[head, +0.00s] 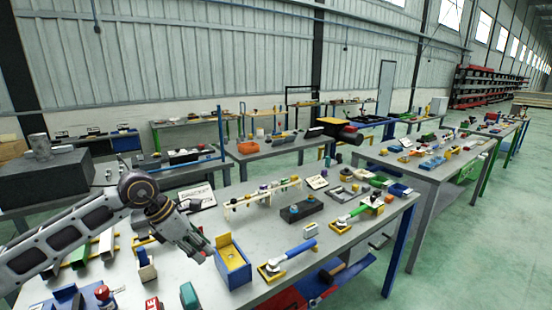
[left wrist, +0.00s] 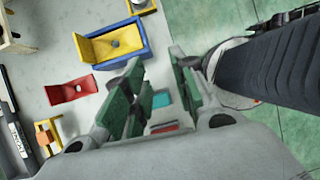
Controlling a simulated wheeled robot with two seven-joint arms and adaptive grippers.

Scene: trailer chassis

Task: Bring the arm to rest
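My left arm (head: 70,235) reaches in from the left over the near workbench (head: 330,252). Its gripper (head: 200,247) points down and to the right, above the bench and just left of a blue and yellow box (head: 232,262). In the left wrist view the gripper (left wrist: 158,88) has two green-padded fingers standing apart. I see nothing held between them; a teal piece and a red piece lie beyond the gap. My right gripper is in neither view.
The bench carries a blue-handled tool (head: 292,250), a green-handled tool (head: 350,215), a dark block (head: 302,211) and a teal object (head: 189,295). A red angled piece (left wrist: 72,90) lies left of the fingers. Green floor (head: 460,250) is open at the right.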

